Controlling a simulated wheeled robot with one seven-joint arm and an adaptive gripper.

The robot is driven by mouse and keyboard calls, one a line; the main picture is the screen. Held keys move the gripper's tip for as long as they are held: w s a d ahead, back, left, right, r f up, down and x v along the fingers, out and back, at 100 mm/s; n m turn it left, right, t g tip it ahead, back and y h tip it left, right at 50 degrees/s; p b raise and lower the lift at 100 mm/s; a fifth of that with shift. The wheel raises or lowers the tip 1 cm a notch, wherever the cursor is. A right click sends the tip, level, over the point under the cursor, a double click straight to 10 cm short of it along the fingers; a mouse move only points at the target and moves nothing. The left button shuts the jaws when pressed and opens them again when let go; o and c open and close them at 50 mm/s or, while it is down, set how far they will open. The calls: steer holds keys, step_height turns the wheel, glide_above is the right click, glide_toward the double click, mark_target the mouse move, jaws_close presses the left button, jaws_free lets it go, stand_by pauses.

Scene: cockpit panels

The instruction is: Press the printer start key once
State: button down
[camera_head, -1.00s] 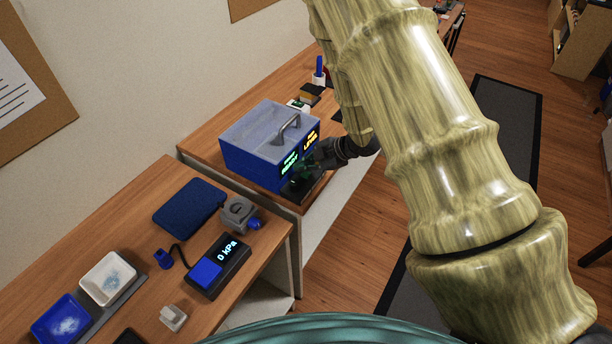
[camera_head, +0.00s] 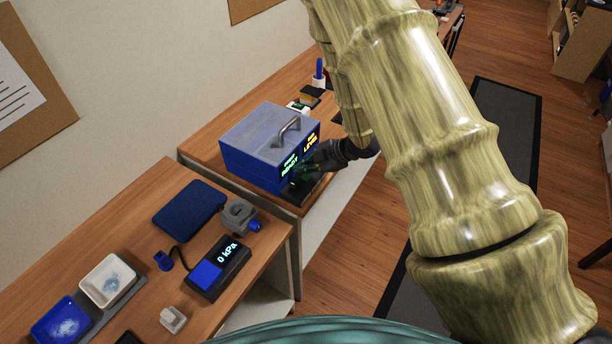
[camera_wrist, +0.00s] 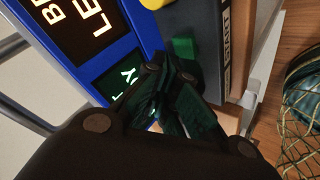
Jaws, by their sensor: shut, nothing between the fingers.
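The printer (camera_head: 250,160) is a blue box with a grey handled top on the back bench. A green display (camera_head: 288,166) on its front reads READY, and a yellow one beside it ends in LEVEL. A dark key panel (camera_head: 298,194) lies at its front. In the wrist view the panel (camera_wrist: 199,15) has a green key (camera_wrist: 183,47), a yellow key (camera_wrist: 155,3) and a label that seems to read START. My gripper (camera_head: 308,170) is shut and empty, low over the panel. Its fingers (camera_wrist: 168,105) lie close to the green key; contact cannot be told.
On the nearer bench are a gauge (camera_head: 219,266) reading 0 kPa, a blue pad (camera_head: 190,208), a grey fixture (camera_head: 238,214) and two trays (camera_head: 107,279). A blue item in a white holder (camera_head: 319,73) stands behind the printer. The wall borders the benches.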

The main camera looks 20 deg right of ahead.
steer(key=shift+f, duration=0.2)
steer(key=shift+f, duration=0.25)
steer(key=shift+f+b, duration=0.3)
steer(key=shift+f, duration=0.1)
stand_by(1.2)
steer(key=shift+r, duration=0.1)
steer(key=shift+r+p, duration=0.65)
steer(key=shift+r, duration=0.1)
steer(key=shift+r+p, duration=1.9)
steer(key=shift+r, duration=0.65)
steer(key=shift+f, duration=0.1)
